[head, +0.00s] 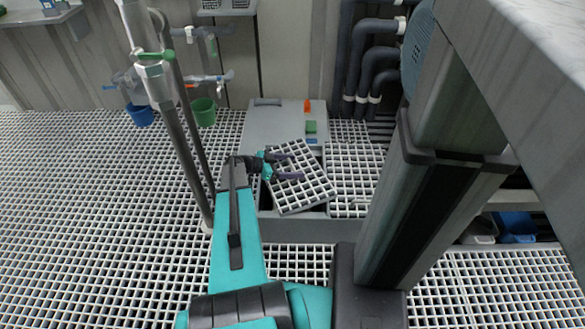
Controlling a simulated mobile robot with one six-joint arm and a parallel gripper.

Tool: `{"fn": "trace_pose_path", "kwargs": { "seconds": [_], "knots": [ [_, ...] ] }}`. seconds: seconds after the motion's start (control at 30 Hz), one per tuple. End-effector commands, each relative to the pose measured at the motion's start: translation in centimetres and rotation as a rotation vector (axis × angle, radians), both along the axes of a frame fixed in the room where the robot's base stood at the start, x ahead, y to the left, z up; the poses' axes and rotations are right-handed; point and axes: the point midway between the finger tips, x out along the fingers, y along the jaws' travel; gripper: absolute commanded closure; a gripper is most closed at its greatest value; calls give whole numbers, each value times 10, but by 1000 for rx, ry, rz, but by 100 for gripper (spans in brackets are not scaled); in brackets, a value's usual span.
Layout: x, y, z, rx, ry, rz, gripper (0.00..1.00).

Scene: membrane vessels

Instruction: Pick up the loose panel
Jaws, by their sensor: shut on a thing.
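The loose panel (306,183) is a small square of pale grating in the middle of the head view. It sits turned at an angle to the floor grid, over a dark opening (318,209) in the floor that shows along its lower edge. My gripper (290,167) is at the panel's left side, with its dark fingers shut on the panel. The exact grip point is too small to make out. How far the panel is above the opening cannot be told.
A grey box (270,124) with a green block (310,127) and an orange item (307,105) stands behind the panel. Dark pipes (367,60) rise at the back right. A blue bucket (140,116) and a green bucket (203,112) hang at the back left. Grating floor (80,220) at left is clear.

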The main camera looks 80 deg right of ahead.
Motion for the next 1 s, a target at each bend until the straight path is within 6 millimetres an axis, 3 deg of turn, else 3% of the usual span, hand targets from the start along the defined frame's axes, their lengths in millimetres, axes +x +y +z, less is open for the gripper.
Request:
{"fn": "trace_pose_path", "kwargs": {
  "seconds": [0.43,1.0],
  "knots": [
    [0,0,41,-4,2,1,80],
    [64,85,48,-1,3,5,80]
  ]
}}
